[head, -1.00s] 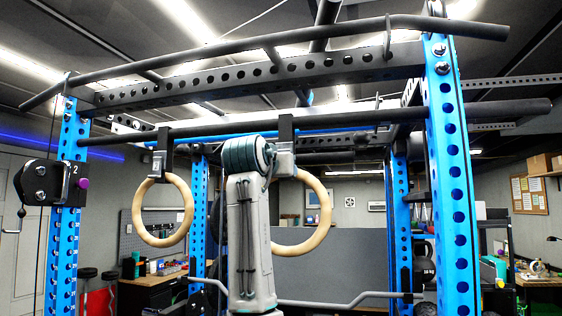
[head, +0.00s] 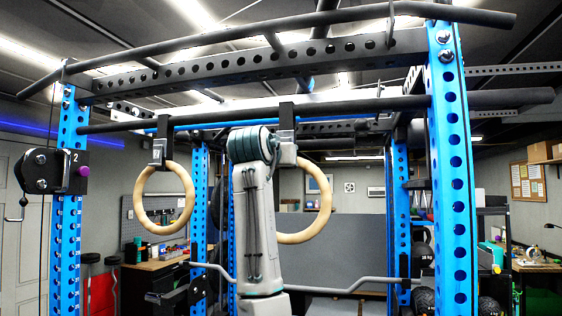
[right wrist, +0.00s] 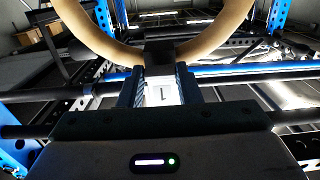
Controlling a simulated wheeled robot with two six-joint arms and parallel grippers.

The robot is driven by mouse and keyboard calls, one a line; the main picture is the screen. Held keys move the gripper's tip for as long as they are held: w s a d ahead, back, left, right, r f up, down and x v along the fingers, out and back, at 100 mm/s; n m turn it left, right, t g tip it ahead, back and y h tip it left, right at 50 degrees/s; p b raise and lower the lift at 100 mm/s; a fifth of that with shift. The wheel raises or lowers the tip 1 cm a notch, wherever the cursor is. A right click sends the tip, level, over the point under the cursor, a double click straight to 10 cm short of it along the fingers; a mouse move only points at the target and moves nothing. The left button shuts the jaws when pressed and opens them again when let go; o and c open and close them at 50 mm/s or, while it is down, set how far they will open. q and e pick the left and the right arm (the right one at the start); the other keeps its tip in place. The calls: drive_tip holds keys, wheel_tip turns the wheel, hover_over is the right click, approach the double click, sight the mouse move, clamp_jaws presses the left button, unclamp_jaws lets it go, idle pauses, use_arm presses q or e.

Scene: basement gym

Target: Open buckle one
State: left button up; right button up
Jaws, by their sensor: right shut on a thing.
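Two wooden rings hang by black straps from the rack's dark bar. The left ring (head: 140,205) has a buckle (head: 158,152) on its strap. The right ring (head: 323,205) has a metal buckle (head: 288,153) just above it; my right arm partly covers both. In the right wrist view, my right gripper (right wrist: 160,85) is shut on that buckle, whose white label (right wrist: 161,93) with a dark mark shows between the fingers. The wooden ring (right wrist: 205,45) curves just beyond it. In the head view the right fingers are mostly hidden behind my wrist. My left gripper is not in view.
The blue rack's uprights (head: 455,180) stand on both sides, with dark crossbars (head: 380,107) overhead. A pulley block (head: 40,170) sits on the left upright. A bent grey bar (head: 340,288) crosses behind my arm. Workbenches stand at the back on both sides.

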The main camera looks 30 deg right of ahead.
wheel_tip(320, 180, up, 5)
drive_tip(key=s+a+g+y, duration=0.2)
drive_tip(key=g+y, duration=0.4)
drive_tip(key=y, duration=0.1)
drive_tip(key=shift+s+a, duration=0.2)
drive_tip(key=shift+a, duration=0.1)
drive_tip(key=shift+y, duration=0.3)
drive_tip(key=shift+f, duration=0.15)
idle(0.5)
drive_tip(key=o, duration=1)
